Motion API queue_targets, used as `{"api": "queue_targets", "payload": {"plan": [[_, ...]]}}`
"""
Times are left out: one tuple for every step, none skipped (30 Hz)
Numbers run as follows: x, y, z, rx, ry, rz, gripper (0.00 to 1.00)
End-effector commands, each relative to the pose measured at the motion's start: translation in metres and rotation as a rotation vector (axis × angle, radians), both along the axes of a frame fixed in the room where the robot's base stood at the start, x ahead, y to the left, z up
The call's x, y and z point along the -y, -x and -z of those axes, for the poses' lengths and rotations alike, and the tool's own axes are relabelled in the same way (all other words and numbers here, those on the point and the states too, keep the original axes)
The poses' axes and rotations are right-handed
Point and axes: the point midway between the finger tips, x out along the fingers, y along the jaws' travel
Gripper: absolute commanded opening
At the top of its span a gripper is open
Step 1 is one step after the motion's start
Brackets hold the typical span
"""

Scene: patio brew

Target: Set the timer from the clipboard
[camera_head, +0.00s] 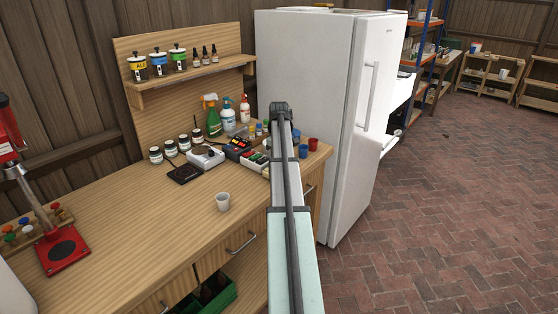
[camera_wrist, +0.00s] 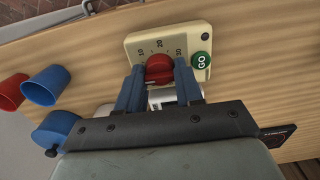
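In the wrist view the timer is a cream box (camera_wrist: 134,46) with a red dial (camera_wrist: 159,70), the marks 10, 20 and 30, and a green GO button (camera_wrist: 201,60). My gripper (camera_wrist: 159,68) has its two blue fingers apart, one on each side of the dial, with the tips close to it. I cannot tell whether they press on it. In the head view my gripper (camera_head: 281,108) is over the right end of the workbench, and my arm hides the timer. I cannot make out a clipboard in either view.
Red (camera_wrist: 11,92) and blue (camera_wrist: 47,86) cups stand left of the timer in the wrist view. A white fridge (camera_head: 303,70) stands close on the right.

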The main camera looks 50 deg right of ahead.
Motion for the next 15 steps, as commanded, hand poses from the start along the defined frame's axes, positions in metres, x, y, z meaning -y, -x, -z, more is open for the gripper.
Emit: {"api": "queue_targets", "payload": {"plan": [[0.0000, 0.0000, -0.0001, 0.000, 0.000, 0.000, 0.30], [0.0000, 0.0000, -0.0001, 0.000, 0.000, 0.000, 0.27], [0.0000, 0.0000, -0.0001, 0.000, 0.000, 0.000, 0.23], [0.0000, 0.0000, -0.0001, 0.000, 0.000, 0.000, 0.20], [0.0000, 0.0000, -0.0001, 0.000, 0.000, 0.000, 0.17], [0.0000, 0.0000, -0.0001, 0.000, 0.000, 0.000, 0.14], [0.0000, 0.0000, -0.0001, 0.000, 0.000, 0.000, 0.11], [0.0000, 0.0000, -0.0001, 0.000, 0.000, 0.000, 0.08], [0.0000, 0.0000, -0.0001, 0.000, 0.000, 0.000, 0.05], [0.0000, 0.0000, -0.0001, 0.000, 0.000, 0.000, 0.05], [0.0000, 0.0000, -0.0001, 0.000, 0.000, 0.001, 0.05], [0.0000, 0.0000, -0.0001, 0.000, 0.000, 0.003, 0.05], [0.0000, 0.0000, -0.0001, 0.000, 0.000, 0.005, 0.05], [0.0000, 0.0000, -0.0001, 0.000, 0.000, 0.009, 0.05], [0.0000, 0.0000, -0.0002, 0.000, 0.000, 0.016, 0.05]]}}
